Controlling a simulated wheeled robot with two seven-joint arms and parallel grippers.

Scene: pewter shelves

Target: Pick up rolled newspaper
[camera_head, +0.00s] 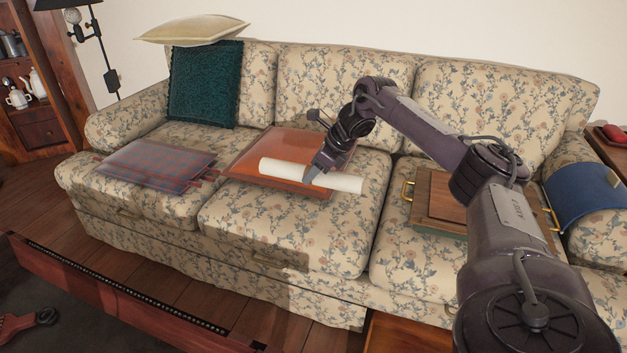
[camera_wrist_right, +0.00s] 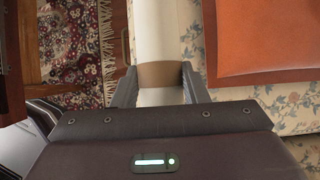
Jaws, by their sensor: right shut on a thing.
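The rolled newspaper (camera_head: 282,171) is a long white roll seen in the head view over the middle sofa cushion, in front of an orange cushion (camera_head: 262,150). My right gripper (camera_head: 314,177) is shut around the roll, right of its middle. In the right wrist view the newspaper (camera_wrist_right: 158,35) runs away from my right gripper (camera_wrist_right: 160,88), with a brown band (camera_wrist_right: 160,75) around it between the fingers. I cannot tell whether the roll touches the sofa. My left gripper is not in view.
A red-brown table edge (camera_head: 110,295) runs in front.

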